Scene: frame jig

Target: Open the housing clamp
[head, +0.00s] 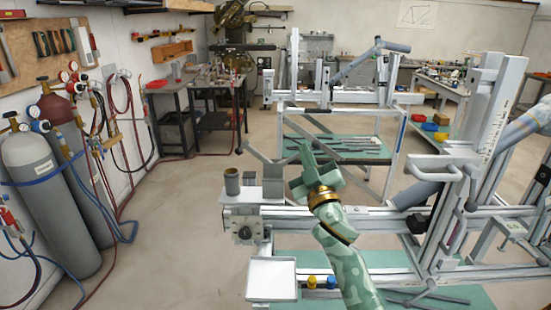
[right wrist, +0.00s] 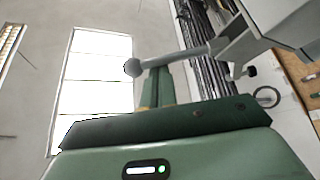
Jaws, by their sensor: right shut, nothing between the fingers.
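The jig (head: 385,218) is a long pale metal frame with a grey block (head: 272,187) and a dark cylinder (head: 232,183) at its left end. A thin grey lever (head: 257,153) slants up from the block, apparently the clamp handle. In the right wrist view a grey lever (right wrist: 180,56) with a round ball end crosses just beyond my fingertips; I cannot tell whether they touch it. My right gripper (head: 306,150) is shut and empty, just right of the block, and its fingers also show in the right wrist view (right wrist: 157,88). My left gripper is not in view.
A white tray (head: 272,278) hangs at the jig's near left, with yellow and blue knobs (head: 320,282) beside it. A tall post (head: 490,130) rises at the right. Gas cylinders (head: 45,190) stand at the far left, with open floor (head: 165,225) between.

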